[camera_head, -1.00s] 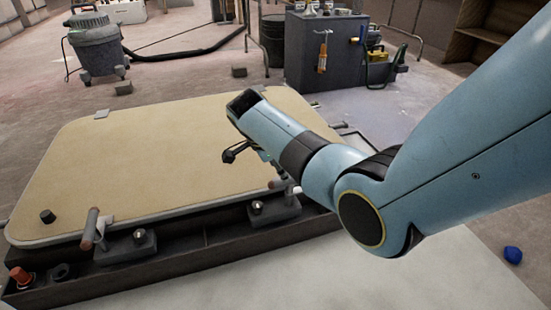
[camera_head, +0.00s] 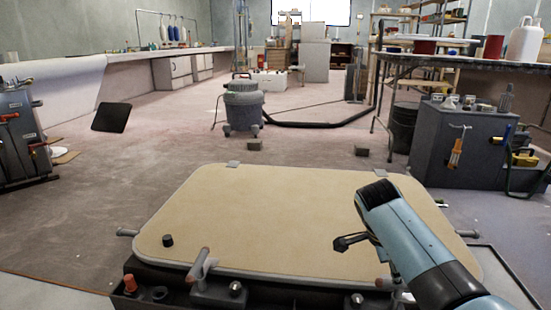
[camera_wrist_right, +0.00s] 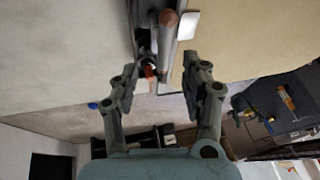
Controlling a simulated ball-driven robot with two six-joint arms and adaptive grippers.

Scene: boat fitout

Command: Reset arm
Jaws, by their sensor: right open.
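My right arm (camera_head: 425,262) reaches in from the lower right in the head view, above the right part of a tan hatch panel (camera_head: 270,215). Its gripper (camera_head: 350,241) shows small and dark, over the panel's near right area. In the right wrist view the two fingers of the right gripper (camera_wrist_right: 160,85) are spread apart with nothing between them. A grey lever with a brown tip (camera_wrist_right: 168,18) appears beyond the fingers, and an orange part (camera_wrist_right: 150,73) shows in the gap. My left gripper is not in view.
Levers (camera_head: 199,265) and an orange-red knob (camera_head: 130,284) line the panel's near edge. A small black knob (camera_head: 168,240) sits on the panel. Behind stand a grey vacuum (camera_head: 243,105) with a hose, and a dark tool cabinet (camera_head: 465,147) at right.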

